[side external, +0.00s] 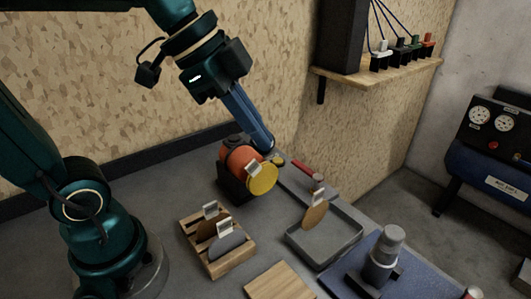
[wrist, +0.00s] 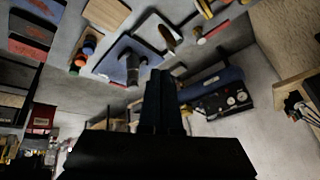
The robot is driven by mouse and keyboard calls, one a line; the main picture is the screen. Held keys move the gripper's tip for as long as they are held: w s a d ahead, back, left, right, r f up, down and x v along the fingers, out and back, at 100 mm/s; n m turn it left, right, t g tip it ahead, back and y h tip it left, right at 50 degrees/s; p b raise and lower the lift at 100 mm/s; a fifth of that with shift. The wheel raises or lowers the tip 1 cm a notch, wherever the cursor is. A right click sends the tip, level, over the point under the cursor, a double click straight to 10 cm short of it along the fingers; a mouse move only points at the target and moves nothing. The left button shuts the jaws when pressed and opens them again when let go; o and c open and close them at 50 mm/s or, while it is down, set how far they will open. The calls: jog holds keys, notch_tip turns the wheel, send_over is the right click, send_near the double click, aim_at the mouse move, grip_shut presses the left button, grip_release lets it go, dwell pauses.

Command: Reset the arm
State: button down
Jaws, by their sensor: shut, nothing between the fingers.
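My gripper shows in the side external view (side external: 264,145) with its long blue fingers together and pointing down to the right. The fingertips appear just behind or above an orange and black tool (side external: 238,160) with a yellow disc (side external: 262,180) on its front; I cannot tell the exact gap. In the wrist view my gripper (wrist: 160,75) shows as dark fingers pressed together, with nothing between them.
A wooden rack (side external: 234,262) holds discs. A grey tray (side external: 345,250) has a brown disc (side external: 316,214) standing in it. A red-handled tool (side external: 303,171) lies behind. A grey cylinder (side external: 384,258) stands on a blue mat (side external: 345,284). A shelf (side external: 385,78) juts from the wall.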

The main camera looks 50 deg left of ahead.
jog(key=s+a+f+n+y, duration=0.3)
jog(key=s+f+n, duration=0.3)
jog(key=n, duration=0.4)
jog(key=shift+s+a, duration=0.45)
jog(key=shift+s, duration=0.1)
